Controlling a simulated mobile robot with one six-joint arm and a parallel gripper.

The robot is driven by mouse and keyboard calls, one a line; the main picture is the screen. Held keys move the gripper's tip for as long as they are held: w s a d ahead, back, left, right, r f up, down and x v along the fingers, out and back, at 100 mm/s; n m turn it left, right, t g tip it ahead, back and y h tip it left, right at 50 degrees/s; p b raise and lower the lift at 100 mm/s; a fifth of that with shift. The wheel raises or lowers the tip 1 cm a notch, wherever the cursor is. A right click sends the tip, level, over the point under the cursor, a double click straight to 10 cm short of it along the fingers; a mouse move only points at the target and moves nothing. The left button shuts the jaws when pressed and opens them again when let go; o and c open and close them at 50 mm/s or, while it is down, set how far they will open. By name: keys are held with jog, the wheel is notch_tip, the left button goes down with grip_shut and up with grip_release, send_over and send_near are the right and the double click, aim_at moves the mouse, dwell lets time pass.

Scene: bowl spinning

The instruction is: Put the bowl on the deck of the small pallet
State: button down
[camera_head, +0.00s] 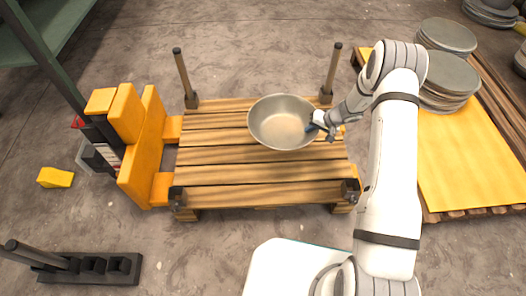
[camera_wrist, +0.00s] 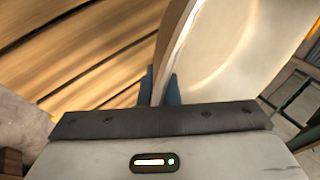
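The bowl (camera_head: 276,122) is a shiny metal bowl, open side up, over the deck of the small pallet. The small pallet (camera_head: 220,187) has wooden slats and dark posts at its corners. My gripper (camera_head: 318,122) is at the bowl's right rim. In the wrist view, the blue fingertips of my gripper (camera_wrist: 162,88) stand on either side of the bowl wall (camera_wrist: 235,45), shut on it. The bowl's underside is hidden in the head view, so I cannot tell whether it touches the slats.
A yellow forked lift (camera_head: 140,140) stands at the pallet's left edge. Another pallet with a yellow sheet (camera_head: 460,160) and stacked metal discs (camera_head: 447,75) is at the right. A dark post rack (camera_head: 90,266) lies at the lower left. Floor is clear behind the small pallet.

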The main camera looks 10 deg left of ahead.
jog(key=f+b, duration=0.2)
jog(key=f, duration=0.3)
jog(key=f+b, duration=0.2)
jog(key=f, duration=0.4)
jog(key=shift+w+a+f, duration=0.1)
jog(key=shift+a+f, duration=0.1)
jog(key=shift+f, duration=0.1)
jog(key=shift+f+b, duration=0.1)
jog(key=shift+b, duration=0.25)
jog(key=c, duration=1.7)
grip_release()
